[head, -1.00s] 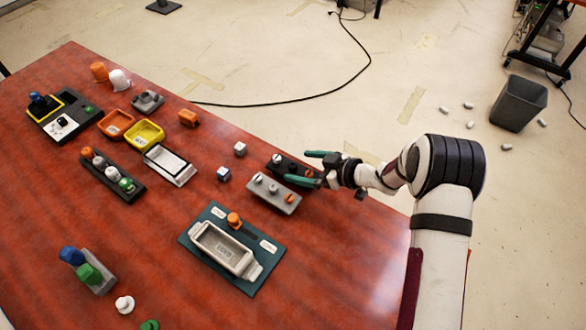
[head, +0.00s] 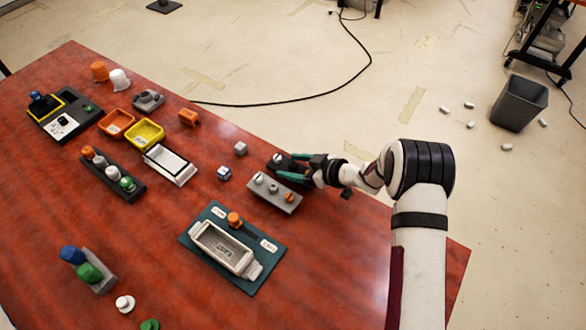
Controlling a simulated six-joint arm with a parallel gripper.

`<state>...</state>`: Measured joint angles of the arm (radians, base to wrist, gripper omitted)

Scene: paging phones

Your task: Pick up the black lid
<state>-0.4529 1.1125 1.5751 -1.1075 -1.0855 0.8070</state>
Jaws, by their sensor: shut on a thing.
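The black lid (head: 277,164) is a dark flat piece at the right part of the table, behind a grey block with knobs. My gripper (head: 286,164) reaches it from the right, with one green finger on its far side and one on its near side. It is shut on the black lid. The fingers and wrist hide much of the lid, and I cannot tell whether it is clear of the table.
The grey knobbed block (head: 270,195) stands close in front of my gripper. A green board (head: 195,245) with a grey tray is nearer. The table's right edge is close to my arm.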

